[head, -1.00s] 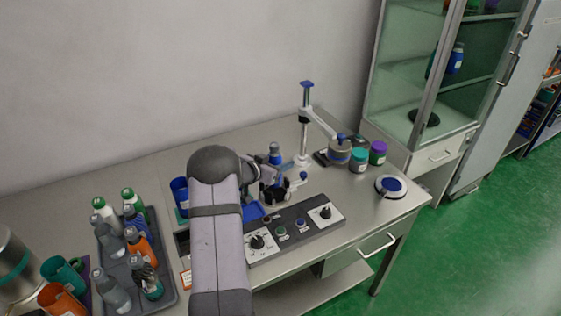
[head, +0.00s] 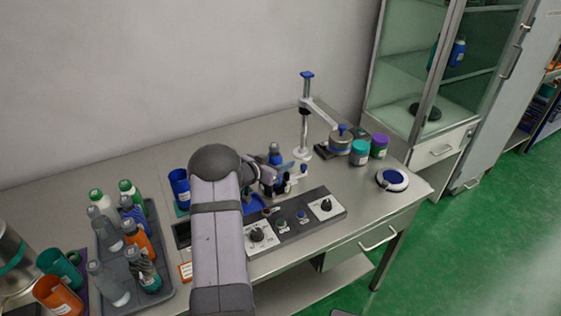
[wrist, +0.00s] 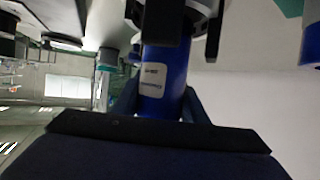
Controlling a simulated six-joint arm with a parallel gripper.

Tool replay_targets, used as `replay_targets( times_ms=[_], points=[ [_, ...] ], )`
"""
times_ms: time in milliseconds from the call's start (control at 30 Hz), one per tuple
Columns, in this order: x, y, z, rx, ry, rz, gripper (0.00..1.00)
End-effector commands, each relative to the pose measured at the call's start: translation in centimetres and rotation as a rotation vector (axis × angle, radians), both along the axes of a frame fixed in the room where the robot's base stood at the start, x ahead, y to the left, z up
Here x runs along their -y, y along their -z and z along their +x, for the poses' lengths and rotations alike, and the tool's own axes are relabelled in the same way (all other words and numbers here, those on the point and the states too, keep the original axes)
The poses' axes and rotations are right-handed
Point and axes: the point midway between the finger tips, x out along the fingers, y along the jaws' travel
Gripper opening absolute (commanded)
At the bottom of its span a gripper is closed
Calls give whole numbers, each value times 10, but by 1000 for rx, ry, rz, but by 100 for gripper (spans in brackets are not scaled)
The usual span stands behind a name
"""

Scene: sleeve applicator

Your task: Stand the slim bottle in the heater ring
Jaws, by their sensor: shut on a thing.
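The slim bottle is blue with a white label (wrist: 152,80) in the wrist view, held between the dark fingers of my gripper (wrist: 158,105). A dark fitting crosses its upper end there; I cannot tell if it is the heater ring. In the head view my gripper (head: 272,180) is at the middle of the bench, behind the control panel. A blue bottle with a grey cap (head: 275,154) shows just behind it; I cannot tell if this is the held one. The heater ring cannot be made out clearly among the dark parts by my gripper.
A control panel (head: 292,221) with knobs lies in front. A post with a side arm (head: 304,125) stands behind right, near teal (head: 359,153) and purple-lidded (head: 379,146) jars. The right bench end has free room.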

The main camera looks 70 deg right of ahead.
Motion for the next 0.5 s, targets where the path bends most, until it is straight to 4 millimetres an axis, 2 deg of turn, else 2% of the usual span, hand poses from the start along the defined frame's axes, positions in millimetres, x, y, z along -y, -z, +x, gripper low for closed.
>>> replay_targets(
  times_ms=[500],
  points=[
    [1, 14, 0, 1, 0, -4, 9]
  ],
)
